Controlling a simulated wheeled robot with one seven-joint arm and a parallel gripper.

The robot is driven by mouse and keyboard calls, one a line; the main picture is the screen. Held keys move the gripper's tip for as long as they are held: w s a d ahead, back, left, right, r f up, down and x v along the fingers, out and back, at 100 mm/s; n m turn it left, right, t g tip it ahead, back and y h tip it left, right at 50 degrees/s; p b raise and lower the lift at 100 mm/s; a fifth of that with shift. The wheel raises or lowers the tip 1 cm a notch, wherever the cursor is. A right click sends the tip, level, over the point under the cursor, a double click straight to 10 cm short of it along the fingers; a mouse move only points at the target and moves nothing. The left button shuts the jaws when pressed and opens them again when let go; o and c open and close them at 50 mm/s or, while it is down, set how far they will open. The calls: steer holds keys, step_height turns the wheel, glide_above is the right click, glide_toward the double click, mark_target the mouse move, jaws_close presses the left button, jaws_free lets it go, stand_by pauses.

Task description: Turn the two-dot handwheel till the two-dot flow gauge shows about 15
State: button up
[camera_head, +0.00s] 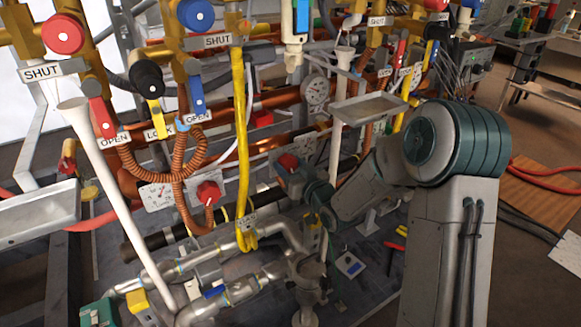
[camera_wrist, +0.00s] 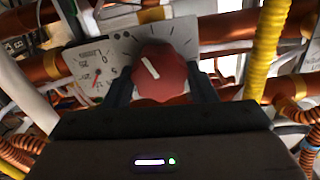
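A red handwheel (camera_wrist: 160,72) with a white pointer line tilted up-left fills the middle of the wrist view. The fingers of my gripper (camera_wrist: 161,80) stand on its left and right sides and appear to press against it. A white gauge (camera_wrist: 97,69) is on the panel just left of it; its red needle points downward, and the reading is too small to tell. In the head view this red handwheel (camera_head: 288,162) is partly behind my gripper (camera_head: 301,176). Another red handwheel (camera_head: 208,193) is to the left, beside a white gauge (camera_head: 160,194).
Copper pipes (camera_head: 275,138), a yellow hose (camera_head: 242,130) and a coiled copper hose (camera_head: 170,165) crowd the area. A metal tray (camera_head: 370,107) is above my arm. Grey pipes (camera_head: 250,265) run below. A yellow hose (camera_wrist: 262,50) is right of the wheel in the wrist view.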

steer(key=shift+m, duration=0.3)
steer(key=m, duration=0.3)
steer(key=shift+p, duration=0.4)
steer(key=m+p, duration=0.1)
steer(key=m, duration=0.4)
steer(key=shift+d+p, duration=0.1)
steer(key=shift+p, duration=0.2)
steer(key=m+p, duration=0.2)
steer(key=m, duration=0.2)
steer(key=shift+m, duration=0.3)
steer(key=shift+f+m+p, duration=0.1)
steer(key=shift+m+p, duration=0.7)
steer(key=shift+m, duration=1.1)
steer(key=o, duration=1)
steer(key=shift+c, duration=0.2)
